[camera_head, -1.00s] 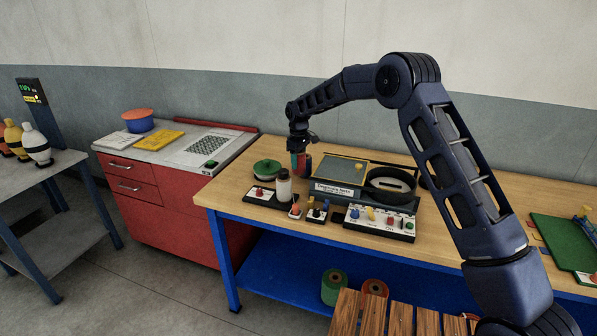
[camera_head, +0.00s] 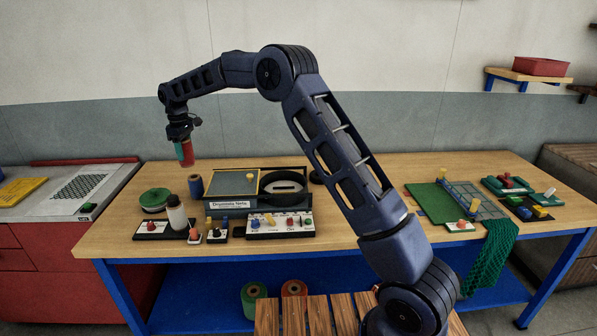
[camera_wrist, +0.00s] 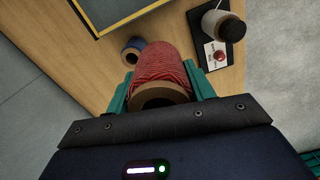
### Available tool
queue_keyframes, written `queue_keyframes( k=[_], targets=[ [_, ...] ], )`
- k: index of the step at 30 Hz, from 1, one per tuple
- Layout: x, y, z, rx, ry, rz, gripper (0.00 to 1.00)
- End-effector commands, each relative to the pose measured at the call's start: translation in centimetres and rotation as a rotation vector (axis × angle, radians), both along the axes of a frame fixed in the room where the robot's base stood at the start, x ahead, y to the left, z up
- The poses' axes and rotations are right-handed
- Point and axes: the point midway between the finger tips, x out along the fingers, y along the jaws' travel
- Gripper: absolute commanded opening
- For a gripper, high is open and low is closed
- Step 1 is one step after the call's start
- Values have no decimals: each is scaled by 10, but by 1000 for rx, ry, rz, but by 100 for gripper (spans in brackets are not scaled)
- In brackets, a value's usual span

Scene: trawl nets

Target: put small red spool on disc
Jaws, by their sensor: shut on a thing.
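The small red spool is in my gripper. It shows in the head view (camera_head: 187,159) and, with a brown core, in the wrist view (camera_wrist: 160,68). My gripper (camera_head: 184,152) has its teal fingers (camera_wrist: 160,90) shut on the spool's two sides. It holds the spool raised above the back left of the workbench, apart from the top. I cannot tell for sure which thing is the disc. A round green piece (camera_head: 155,199) lies below and left of my gripper. A round black rim with a pale inside (camera_head: 284,196) stands farther right.
A blue spool (camera_head: 196,187) stands on the bench (camera_head: 420,167) below my gripper. A white bottle-like thing with a dark top (camera_head: 177,213) and small boards with knobs (camera_head: 281,226) line the front. A labelled grey box (camera_head: 232,204) stands right of the blue spool.

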Motion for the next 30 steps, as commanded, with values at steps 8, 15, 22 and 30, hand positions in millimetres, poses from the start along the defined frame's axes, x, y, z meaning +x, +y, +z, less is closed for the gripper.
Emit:
queue_keyframes(
  k=[8, 15, 22, 30],
  targets=[
    [65, -88, 7, 2, 0, -8, 28],
    [116, -180, 13, 2, 0, -8, 28],
    [152, -272, 19, 2, 0, -9, 28],
    [180, -382, 24, 2, 0, -8, 28]
  ],
)
